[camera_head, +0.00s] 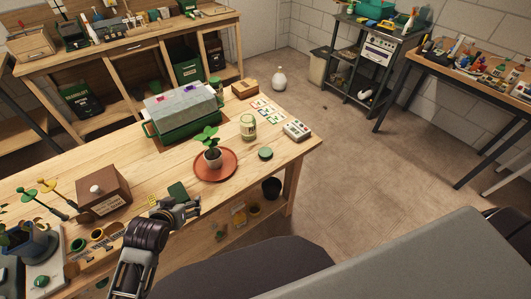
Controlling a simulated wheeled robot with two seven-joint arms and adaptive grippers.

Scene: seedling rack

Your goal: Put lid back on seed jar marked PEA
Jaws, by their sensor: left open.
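A glass jar (248,128) with a pale label stands upright on the wooden workbench, right of the middle; its lettering is too small to read. A small round green lid (265,153) lies flat on the bench top, in front of the jar and apart from it. My left gripper (188,211) is open and empty near the bench's front edge, left of both and nearer to me, in front of the potted seedling. My right gripper is not in view.
A seedling pot (213,158) stands on a terracotta saucer (229,169) between my left gripper and the jar. A green-based propagator (187,122) is behind. A white device (296,130) and seed cards (268,110) lie right of the jar. A brown box (103,189) stands left.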

